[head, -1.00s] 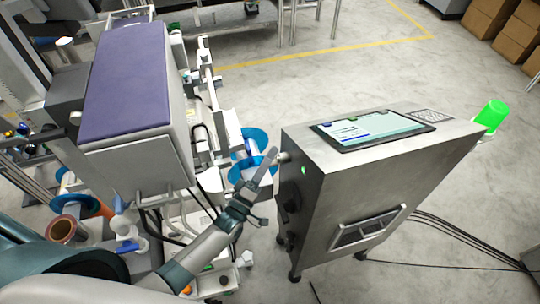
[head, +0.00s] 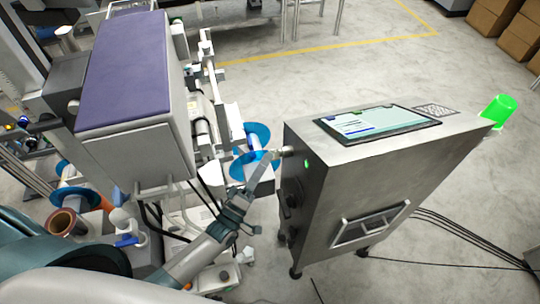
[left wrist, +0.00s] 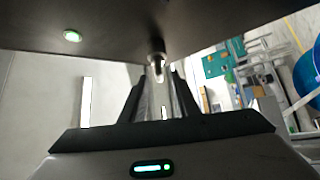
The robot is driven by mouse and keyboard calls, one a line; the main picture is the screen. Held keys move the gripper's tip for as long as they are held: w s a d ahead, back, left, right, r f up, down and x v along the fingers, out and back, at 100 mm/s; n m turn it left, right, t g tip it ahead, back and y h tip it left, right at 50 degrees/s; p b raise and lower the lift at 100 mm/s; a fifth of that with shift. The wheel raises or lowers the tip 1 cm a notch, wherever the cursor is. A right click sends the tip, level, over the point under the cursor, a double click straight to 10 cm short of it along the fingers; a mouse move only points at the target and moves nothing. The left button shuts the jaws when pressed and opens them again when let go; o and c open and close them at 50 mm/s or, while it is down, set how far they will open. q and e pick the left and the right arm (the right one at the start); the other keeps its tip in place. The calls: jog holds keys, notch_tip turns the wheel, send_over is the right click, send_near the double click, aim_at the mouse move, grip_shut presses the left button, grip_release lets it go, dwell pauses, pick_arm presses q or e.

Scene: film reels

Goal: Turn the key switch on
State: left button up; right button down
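The grey metal cabinet (head: 400,170) stands right of centre in the head view. A small metallic stub, seemingly the key switch (head: 285,150), sticks out of its left side near the top edge. A green light (head: 306,163) glows beside it. In the left wrist view the stub (left wrist: 156,68) points down from the dark panel, with the green light (left wrist: 72,36) to its left. My right gripper is out of view.
A black knob (head: 292,194) sits lower on the left side. A machine with a purple-topped box (head: 125,75) stands left. Cables cross the floor at right.

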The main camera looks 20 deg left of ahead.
pick_arm(q)
jog(key=b+v, duration=0.4)
jog(key=v, duration=0.9)
